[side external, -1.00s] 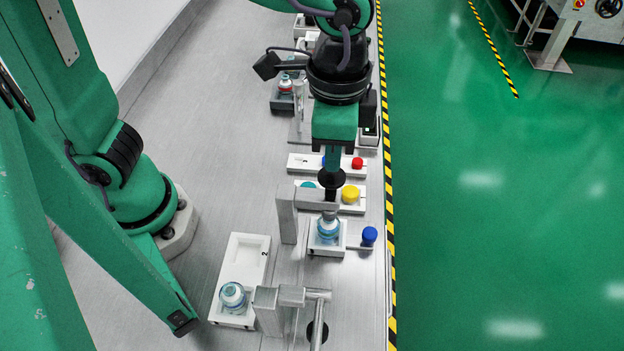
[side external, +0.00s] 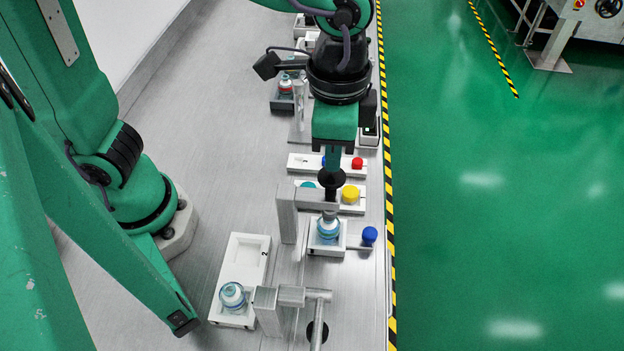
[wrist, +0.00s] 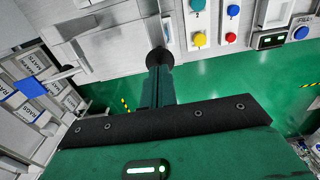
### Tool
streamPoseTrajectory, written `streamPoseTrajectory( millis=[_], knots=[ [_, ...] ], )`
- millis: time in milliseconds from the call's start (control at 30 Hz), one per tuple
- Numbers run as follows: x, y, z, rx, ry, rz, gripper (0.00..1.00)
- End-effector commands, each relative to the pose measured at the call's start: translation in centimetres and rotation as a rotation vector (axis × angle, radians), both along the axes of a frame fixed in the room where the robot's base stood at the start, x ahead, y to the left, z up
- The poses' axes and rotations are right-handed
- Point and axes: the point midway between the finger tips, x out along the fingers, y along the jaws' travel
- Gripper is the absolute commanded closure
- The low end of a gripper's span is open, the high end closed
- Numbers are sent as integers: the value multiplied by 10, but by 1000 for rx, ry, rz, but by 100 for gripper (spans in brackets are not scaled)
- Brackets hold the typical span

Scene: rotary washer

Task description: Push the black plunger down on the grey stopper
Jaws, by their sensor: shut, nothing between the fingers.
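The black plunger (side external: 331,179) shows as a round black top above the arm of a grey metal bracket (side external: 287,213); it also shows in the wrist view (wrist: 159,60). My gripper (side external: 332,165) is shut and empty. It points down, with its fingertips at the plunger's top; I cannot tell whether they touch. The wrist view shows the shut fingers (wrist: 160,76) against the plunger's black round. A vial (side external: 328,229) with a blue-white label stands in a white holder under the bracket arm. The grey stopper (side external: 329,214) is partly visible at its mouth; its seating is unclear.
A blue button (side external: 369,235) stands right of the holder. Yellow (side external: 350,194) and red (side external: 357,163) buttons are behind. Another vial (side external: 232,295) sits in a white tray at the front left, beside a second bracket (side external: 290,296).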

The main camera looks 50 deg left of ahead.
Motion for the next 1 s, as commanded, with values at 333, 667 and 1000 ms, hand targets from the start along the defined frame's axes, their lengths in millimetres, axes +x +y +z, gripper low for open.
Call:
streamPoseTrajectory(
  millis=[333,667,1000],
  knots=[
    [0,0,0,0,0,0,100],
    [0,0,-1,1,1,0,100],
    [0,0,-5,1,1,0,100]
  ],
)
